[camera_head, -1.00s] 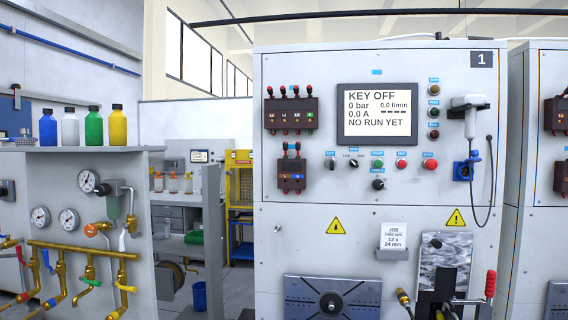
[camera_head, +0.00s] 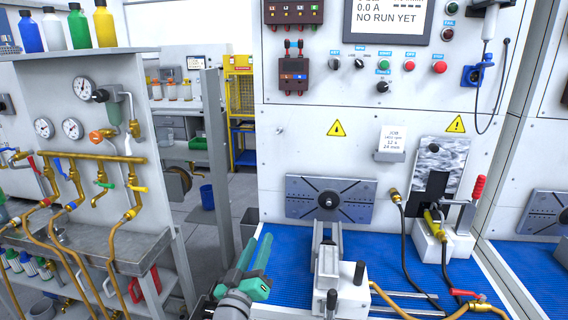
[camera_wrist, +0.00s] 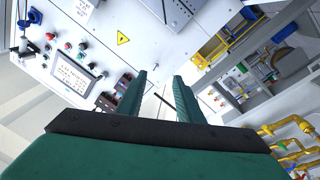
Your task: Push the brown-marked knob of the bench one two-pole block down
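The two-pole block (camera_head: 293,75) is a dark brown box on the bench one panel, below the four-pole block. Two small knobs stand at its top, with small orange and blue marks on its front. I cannot tell the exact knob positions at this size. In the wrist view the two-pole block (camera_wrist: 123,83) shows small, beyond the left finger. My gripper (camera_head: 257,243), with green fingers, is low in front of the panel, below and left of the block, and apart from it. The wrist view shows the fingers (camera_wrist: 160,95) spread with nothing held between them.
A grey clamp fixture (camera_head: 340,285) stands on the blue mat (camera_head: 400,245), right of my gripper. A slotted plate (camera_head: 350,212) is on the panel above it. A pipe stand (camera_head: 90,150) is at left. Panel space between block and plate is mostly clear.

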